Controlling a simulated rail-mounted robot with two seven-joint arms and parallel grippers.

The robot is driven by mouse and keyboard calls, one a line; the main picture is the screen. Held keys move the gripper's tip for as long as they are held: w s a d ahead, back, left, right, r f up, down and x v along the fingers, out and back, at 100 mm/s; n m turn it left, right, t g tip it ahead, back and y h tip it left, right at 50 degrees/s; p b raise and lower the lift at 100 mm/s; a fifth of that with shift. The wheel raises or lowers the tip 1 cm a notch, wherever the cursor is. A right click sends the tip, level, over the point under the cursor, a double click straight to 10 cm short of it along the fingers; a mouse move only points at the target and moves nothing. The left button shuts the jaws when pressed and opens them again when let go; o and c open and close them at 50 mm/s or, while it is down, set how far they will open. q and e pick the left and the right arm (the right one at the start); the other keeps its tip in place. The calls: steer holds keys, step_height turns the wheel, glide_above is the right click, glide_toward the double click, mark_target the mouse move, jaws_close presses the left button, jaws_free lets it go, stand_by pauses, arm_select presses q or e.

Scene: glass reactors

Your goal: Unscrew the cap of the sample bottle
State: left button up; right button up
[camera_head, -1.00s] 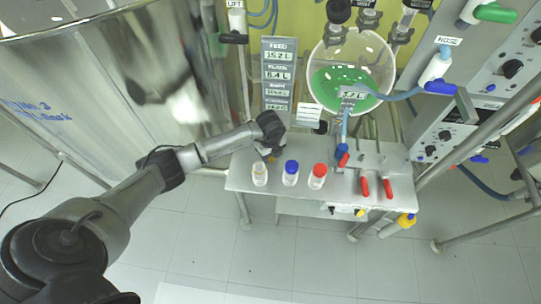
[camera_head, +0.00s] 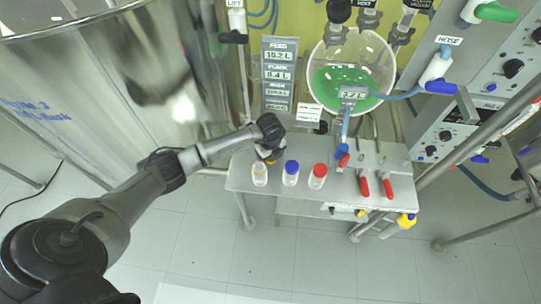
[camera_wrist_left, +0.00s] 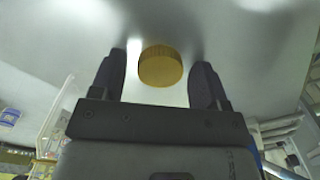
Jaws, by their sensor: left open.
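Three small bottles stand in a row on the steel shelf (camera_head: 325,192): a clear one with a pale top (camera_head: 260,174), one with a blue cap (camera_head: 291,172) and one with a red cap (camera_head: 317,176). My left gripper (camera_head: 269,154) is low over the shelf, just behind the pale-topped bottle. In the left wrist view the left gripper (camera_wrist_left: 160,72) is open, with a round yellow cap (camera_wrist_left: 160,66) showing between its fingers and a gap at each side. A bit of yellow shows under the gripper in the head view. What lies beneath the cap is hidden.
A round glass vessel with green liquid (camera_head: 350,75) stands behind the shelf. Red-handled valves (camera_head: 376,187) are on its right part. A large steel tank (camera_head: 110,80) fills the left, and a label panel (camera_head: 278,75) stands behind my gripper.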

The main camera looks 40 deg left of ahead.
arm_select(q)
step_height(320, 180, up, 12)
steer(key=p, duration=0.1)
steer(key=shift+r+p, duration=0.15)
steer(key=shift+p, duration=0.15)
steer(key=shift+r, duration=0.1)
